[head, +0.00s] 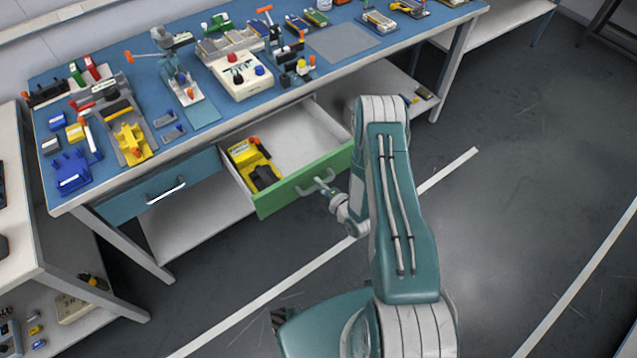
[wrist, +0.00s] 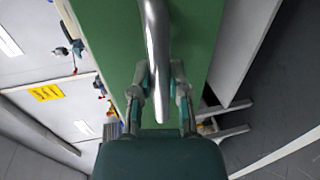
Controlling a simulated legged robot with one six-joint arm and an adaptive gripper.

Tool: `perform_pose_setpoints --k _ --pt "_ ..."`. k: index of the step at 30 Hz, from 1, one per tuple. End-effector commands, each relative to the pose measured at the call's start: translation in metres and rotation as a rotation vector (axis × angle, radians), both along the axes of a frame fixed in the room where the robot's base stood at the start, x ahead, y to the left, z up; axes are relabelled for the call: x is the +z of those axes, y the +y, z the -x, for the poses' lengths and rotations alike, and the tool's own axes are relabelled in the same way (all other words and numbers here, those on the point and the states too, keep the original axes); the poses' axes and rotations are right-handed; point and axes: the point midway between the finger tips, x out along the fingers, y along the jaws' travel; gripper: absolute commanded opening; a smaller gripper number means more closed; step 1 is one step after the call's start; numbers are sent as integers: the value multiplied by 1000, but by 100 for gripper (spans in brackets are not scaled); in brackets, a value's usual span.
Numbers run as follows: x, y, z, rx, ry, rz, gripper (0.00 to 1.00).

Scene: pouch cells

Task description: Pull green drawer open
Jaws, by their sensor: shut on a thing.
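The green drawer (head: 290,188) stands pulled out from under the blue-topped workbench in the head view, its inside open to view. A yellow and black tool (head: 254,163) lies inside at its left. My gripper (head: 326,185) is at the drawer's metal handle, in front of the green face. In the wrist view the green front (wrist: 115,35) fills the upper middle, and the curved handle (wrist: 156,50) runs down between the fingers of my gripper (wrist: 160,90). The fingers are shut on the handle. Part of the handle is hidden by my gripper in the head view.
The blue bench top (head: 240,125) holds many tools and parts. A blue drawer (head: 163,190) is shut at the left. A white side table (head: 20,210) stands at far left. The grey floor (head: 520,170) at the right is free apart from white lines.

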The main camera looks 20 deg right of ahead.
Motion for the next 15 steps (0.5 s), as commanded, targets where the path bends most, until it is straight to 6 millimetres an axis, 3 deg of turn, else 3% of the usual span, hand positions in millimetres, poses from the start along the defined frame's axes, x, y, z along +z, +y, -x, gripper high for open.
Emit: perform_pose_setpoints --k 3,4,6,15 --pt "-5 0 3 -2 15 1 0" --pt "-5 0 3 -2 15 1 26" --pt "-4 0 3 -3 13 1 57" --pt "-2 0 1 -1 6 1 57"
